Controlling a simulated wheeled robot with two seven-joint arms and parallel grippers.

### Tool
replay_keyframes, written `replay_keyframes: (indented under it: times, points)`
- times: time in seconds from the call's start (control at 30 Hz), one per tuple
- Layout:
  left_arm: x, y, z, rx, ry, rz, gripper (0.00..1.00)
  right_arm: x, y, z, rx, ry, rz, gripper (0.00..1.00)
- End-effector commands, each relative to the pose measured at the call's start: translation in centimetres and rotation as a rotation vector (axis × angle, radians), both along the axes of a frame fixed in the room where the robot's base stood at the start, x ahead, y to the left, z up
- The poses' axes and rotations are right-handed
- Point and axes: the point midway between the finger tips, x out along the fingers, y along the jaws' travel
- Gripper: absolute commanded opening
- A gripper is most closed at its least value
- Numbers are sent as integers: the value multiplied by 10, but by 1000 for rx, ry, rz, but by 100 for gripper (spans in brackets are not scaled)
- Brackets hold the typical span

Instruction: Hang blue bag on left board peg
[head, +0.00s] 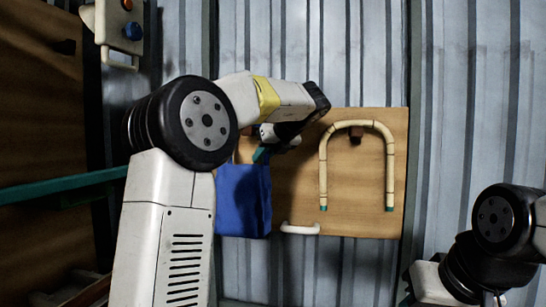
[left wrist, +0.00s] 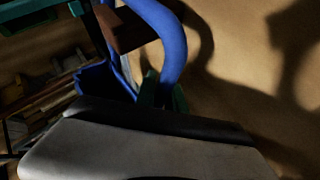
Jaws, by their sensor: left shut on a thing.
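The blue bag (head: 243,200) hangs upright in front of the left part of the wooden board (head: 315,220). My left gripper (head: 262,154) is shut on the bag's handle, above the bag. In the left wrist view the green fingertips (left wrist: 164,92) pinch the curved blue handle (left wrist: 172,45). The brown left board peg (left wrist: 127,32) shows close beside the handle, partly behind it; I cannot tell whether the handle rests on it. In the head view my left arm and gripper hide that peg. My right arm shows at the lower right, with its gripper out of sight.
A U-shaped rattan piece (head: 323,160) hangs over the right peg (head: 355,138). A white curved handle (head: 300,229) sits at the board's lower edge. A control box with coloured buttons (head: 122,25) is at the upper left. Corrugated metal wall (head: 460,110) surrounds the board.

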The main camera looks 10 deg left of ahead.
Motion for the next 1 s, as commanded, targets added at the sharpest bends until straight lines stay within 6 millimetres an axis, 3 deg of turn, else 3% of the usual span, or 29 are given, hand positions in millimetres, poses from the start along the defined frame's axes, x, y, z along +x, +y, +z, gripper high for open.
replay_keyframes:
  times: [0.1, 0.13, 0.23, 0.27, 0.67, 1.0]
  points:
    - [0, 0, 0, 1, -1, 0, 0, 0, 0, 0, 0, 0, 0, 29]
    - [0, 0, 0, 1, -1, 0, 18, 0, 0, 0, 0, 0, 0, 29]
    - [0, 0, 0, 0, -1, -1, 38, 0, 0, 0, 0, 0, 0, 29]
    - [0, 0, 0, 0, -1, -1, 40, 0, 0, 0, 0, 0, 0, 29]
    - [-1, -5, 3, -1, -3, -6, 40, 0, 0, 0, 0, 0, 0, 29]
    - [-33, -35, 33, -1, -2, -2, 40, 0, 0, 0, 0, 0, 0, 29]
